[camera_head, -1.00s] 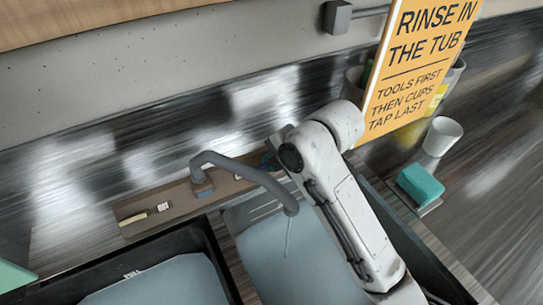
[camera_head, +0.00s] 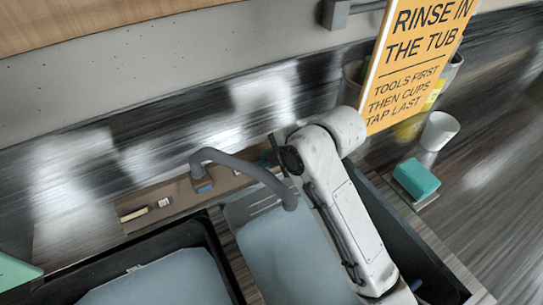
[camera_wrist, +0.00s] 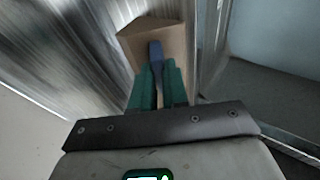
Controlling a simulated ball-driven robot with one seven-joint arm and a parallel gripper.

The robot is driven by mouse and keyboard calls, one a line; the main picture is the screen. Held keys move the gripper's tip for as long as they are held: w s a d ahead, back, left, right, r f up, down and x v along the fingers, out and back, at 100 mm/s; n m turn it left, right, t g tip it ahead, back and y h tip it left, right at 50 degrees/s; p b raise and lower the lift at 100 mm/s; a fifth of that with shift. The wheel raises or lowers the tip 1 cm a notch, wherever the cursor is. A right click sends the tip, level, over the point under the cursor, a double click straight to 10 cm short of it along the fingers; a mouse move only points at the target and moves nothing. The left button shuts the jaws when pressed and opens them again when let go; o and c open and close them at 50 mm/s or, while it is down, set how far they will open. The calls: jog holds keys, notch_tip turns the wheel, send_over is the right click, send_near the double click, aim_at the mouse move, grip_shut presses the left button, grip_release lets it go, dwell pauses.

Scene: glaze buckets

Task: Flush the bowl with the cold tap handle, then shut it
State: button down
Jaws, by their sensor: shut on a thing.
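My gripper (camera_wrist: 157,82) has its green fingers shut on the blue cold tap handle (camera_wrist: 155,50) in the wrist view. The handle stands at a brown ledge block (camera_wrist: 143,35). In the head view my arm hides most of the gripper and the handle. The grey spout (camera_head: 245,167) arches from the brown ledge (camera_head: 180,190) over the middle bowl (camera_head: 285,255), which has a pale blue inside. No water stream shows under the spout tip now.
A pale handle (camera_head: 133,214) by a HOT label sits left on the ledge. A dark basin (camera_head: 205,235) lies left. An orange rinse sign (camera_head: 415,65), a white cup (camera_head: 439,130) and a teal sponge (camera_head: 416,179) are at the right.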

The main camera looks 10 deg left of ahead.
jog(key=c, duration=1.1)
grip_release()
jog(key=shift+c, duration=0.2)
jog(key=shift+r, duration=0.1)
jog(key=shift+s+d+r+p, duration=0.1)
jog(key=shift+d+r+p, duration=0.15)
jog(key=shift+p, duration=0.15)
jog(key=s+d+p, duration=0.2)
jog(key=s+d, duration=0.4)
jog(key=d, duration=0.4)
jog(key=shift+s+d, duration=0.15)
jog(key=shift+s, duration=0.25)
